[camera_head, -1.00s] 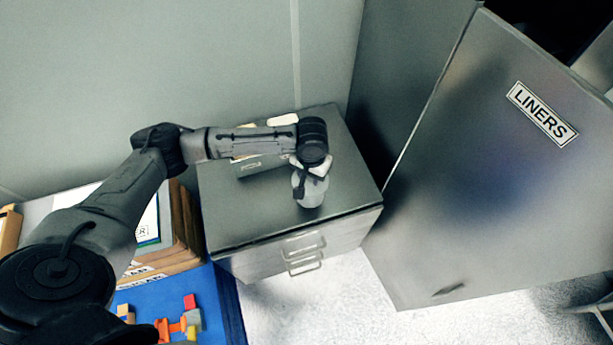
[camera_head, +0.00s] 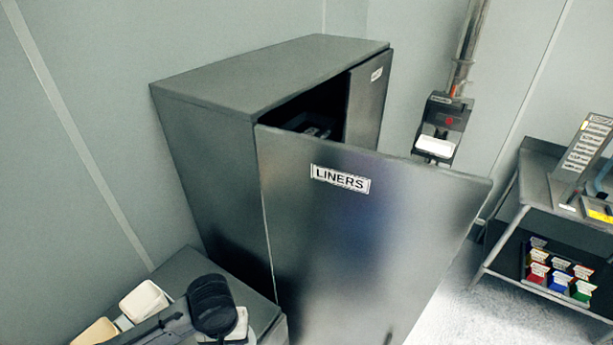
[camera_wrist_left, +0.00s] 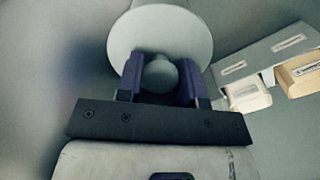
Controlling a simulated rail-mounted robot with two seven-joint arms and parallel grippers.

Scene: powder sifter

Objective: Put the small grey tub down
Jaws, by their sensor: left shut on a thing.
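The small grey tub (camera_wrist_left: 122,42) shows in the left wrist view as a pale round disc with a knob in its middle. My left gripper (camera_wrist_left: 160,78) is shut on the knob, with a dark finger on each side. In the head view my left wrist (camera_head: 212,305) is low, over the grey drawer unit (camera_head: 190,262). My right gripper is not in view.
Two cream containers (camera_head: 143,300) (camera_head: 95,332) are left of my wrist; in the wrist view they sit at a grey box (camera_wrist_left: 265,60). A grey cabinet (camera_head: 215,150) with an open LINERS door (camera_head: 350,235) stands behind and right. A shelf with coloured bins (camera_head: 560,272) is far right.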

